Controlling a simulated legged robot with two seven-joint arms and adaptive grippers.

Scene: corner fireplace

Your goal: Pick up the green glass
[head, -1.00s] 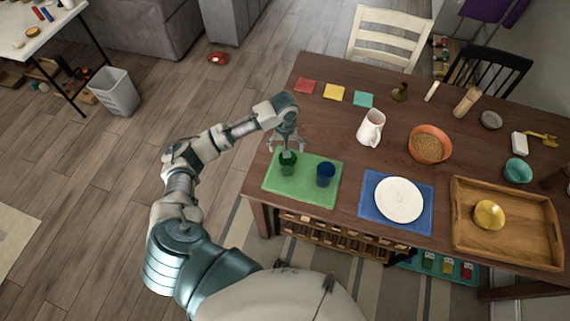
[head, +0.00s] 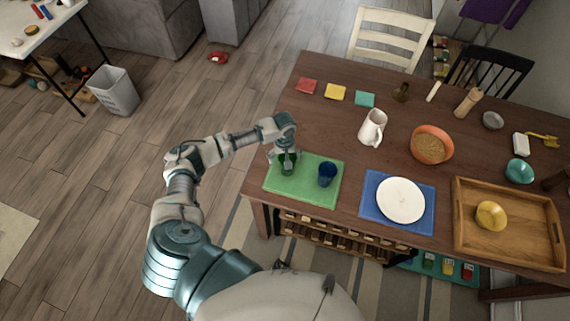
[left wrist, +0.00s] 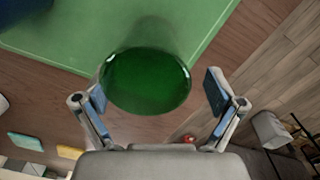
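The green glass (head: 287,166) stands on the green placemat (head: 318,193) at the table's near left corner. In the left wrist view the green glass (left wrist: 146,80) shows its round rim between the two fingers. My left gripper (head: 284,157) is directly over and around the glass. My right gripper is not in view.
A blue glass (head: 327,174) stands just right of the green glass on the same mat. A white plate (head: 401,200) on a blue mat, a white pitcher (head: 373,127), an orange bowl (head: 431,144) and a wooden tray (head: 461,243) lie farther right. The table's left edge is close by.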

